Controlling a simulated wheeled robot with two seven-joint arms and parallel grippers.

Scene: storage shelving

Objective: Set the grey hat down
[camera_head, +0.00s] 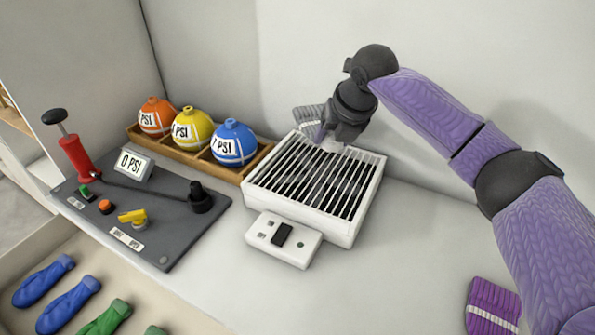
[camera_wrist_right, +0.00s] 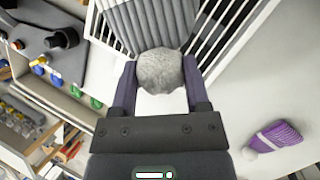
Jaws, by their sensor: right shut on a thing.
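The grey hat (camera_wrist_right: 147,25) is ribbed knit with a fluffy pompom (camera_wrist_right: 160,70). In the wrist view my right gripper (camera_wrist_right: 160,88) is shut on the pompom, one finger on each side. In the head view part of the hat (camera_head: 308,115) shows beside my right gripper (camera_head: 327,137), at the far side of a white slatted rack (camera_head: 365,200). The hat is over the slats; I cannot tell whether it touches them. The gripper's fingers are partly hidden in the head view. My left gripper is not in view.
A white control box (camera_head: 283,240) is at the rack's front. A purple hat (camera_head: 492,305) lies on the counter at right. A wooden holder (camera_head: 190,158) with orange, yellow and blue PSI balls and a grey pump panel (camera_head: 150,205) are left.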

